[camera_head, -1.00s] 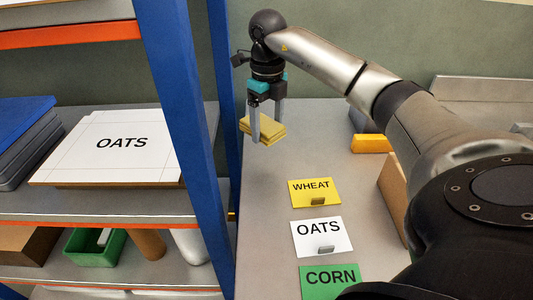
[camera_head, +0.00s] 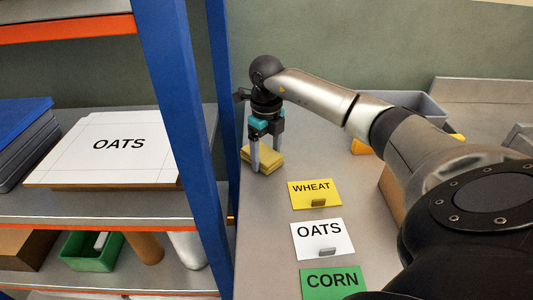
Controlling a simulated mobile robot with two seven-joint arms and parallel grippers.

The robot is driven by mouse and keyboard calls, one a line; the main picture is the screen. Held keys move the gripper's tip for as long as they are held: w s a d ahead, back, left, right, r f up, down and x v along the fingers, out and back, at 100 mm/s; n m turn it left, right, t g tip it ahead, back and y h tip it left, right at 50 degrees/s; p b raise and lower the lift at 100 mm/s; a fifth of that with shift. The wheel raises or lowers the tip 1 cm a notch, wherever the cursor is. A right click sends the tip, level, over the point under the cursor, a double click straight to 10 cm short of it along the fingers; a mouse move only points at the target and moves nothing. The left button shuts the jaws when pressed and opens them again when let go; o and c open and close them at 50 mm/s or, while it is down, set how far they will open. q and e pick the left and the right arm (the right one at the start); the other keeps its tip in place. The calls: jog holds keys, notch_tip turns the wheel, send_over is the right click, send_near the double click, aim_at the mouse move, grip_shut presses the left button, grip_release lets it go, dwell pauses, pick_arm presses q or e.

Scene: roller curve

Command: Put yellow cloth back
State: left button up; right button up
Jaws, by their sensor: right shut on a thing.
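The yellow cloth (camera_head: 265,160) is a folded, layered stack at the left side of the grey table, close to the blue shelf post. My right gripper (camera_head: 266,163) points down and is shut on the cloth, with a finger in front of it. The cloth is low, at or just above the table top; I cannot tell whether it touches. My left gripper is not in view.
Label cards reading WHEAT (camera_head: 315,193), OATS (camera_head: 322,239) and CORN (camera_head: 334,282) lie on the table (camera_head: 270,240). A grey bin (camera_head: 418,103) stands behind my arm. The blue post (camera_head: 185,130) borders the table at left.

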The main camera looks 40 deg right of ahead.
aim_at(266, 154)
jog(key=o, duration=1.2)
jog(key=shift+f, duration=0.1)
jog(key=shift+c, duration=0.2)
notch_tip(266, 154, up, 12)
jog(key=p, duration=0.2)
jog(key=shift+r, duration=0.2)
